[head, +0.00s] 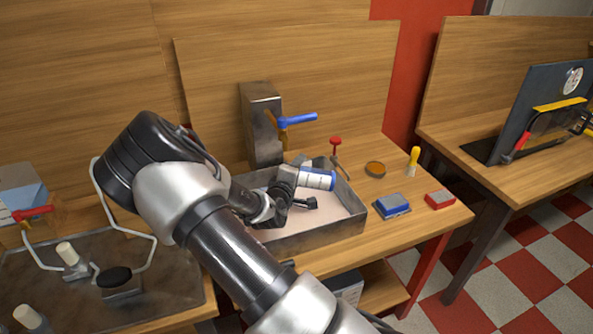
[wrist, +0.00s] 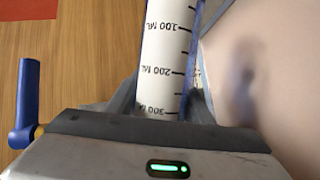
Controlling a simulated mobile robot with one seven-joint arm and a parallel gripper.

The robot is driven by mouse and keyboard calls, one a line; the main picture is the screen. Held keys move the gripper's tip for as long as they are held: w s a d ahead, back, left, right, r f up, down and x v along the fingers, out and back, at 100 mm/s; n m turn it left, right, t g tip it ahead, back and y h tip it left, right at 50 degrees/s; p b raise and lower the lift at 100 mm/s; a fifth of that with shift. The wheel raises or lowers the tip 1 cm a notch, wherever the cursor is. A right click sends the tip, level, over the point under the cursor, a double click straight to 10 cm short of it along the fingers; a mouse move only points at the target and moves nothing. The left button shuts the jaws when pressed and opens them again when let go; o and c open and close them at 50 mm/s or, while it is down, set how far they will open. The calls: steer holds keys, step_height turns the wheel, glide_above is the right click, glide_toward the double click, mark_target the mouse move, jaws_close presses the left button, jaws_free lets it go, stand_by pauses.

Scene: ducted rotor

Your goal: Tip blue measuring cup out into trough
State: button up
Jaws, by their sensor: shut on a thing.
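The blue measuring cup (head: 317,179) is white with blue at its end and lies tilted on its side over the trough (head: 352,229), a grey metal box with a pale inside. My gripper (head: 287,186) is shut on the cup at the trough's middle. In the wrist view the cup (wrist: 168,55) shows black marks for 100, 200 and 300 ML between the jaws (wrist: 160,105). The cup's mouth and contents are hidden. The trough's pale floor (wrist: 265,90) fills the right of the wrist view, with a blurred dark shadow on it.
A metal post with a blue-handled tap (head: 297,120) stands behind the trough. The bench's front right is clear.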

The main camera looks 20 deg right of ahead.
steer(key=shift+r, duration=0.1)
step_height(320, 180, up, 7)
steer(key=m+y+p, duration=0.1)
steer(key=m+y, duration=0.2)
steer(key=m, duration=0.2)
steer(key=shift+s+d+f, duration=0.15)
steer(key=shift+d+f, duration=0.05)
steer(key=shift+d, duration=0.25)
steer(key=m+y+b, duration=0.1)
steer(key=b, duration=0.2)
steer(key=m+t+y+b, duration=0.1)
steer(key=m+b, duration=0.1)
steer(key=b, duration=0.1)
steer(key=m+b, duration=0.1)
steer(key=b, duration=0.1)
steer(key=shift+a+r+m+t+y+b, duration=0.25)
steer(key=shift+r+m+t+y+b, duration=0.05)
steer(key=shift+m+t+y+b, duration=0.1)
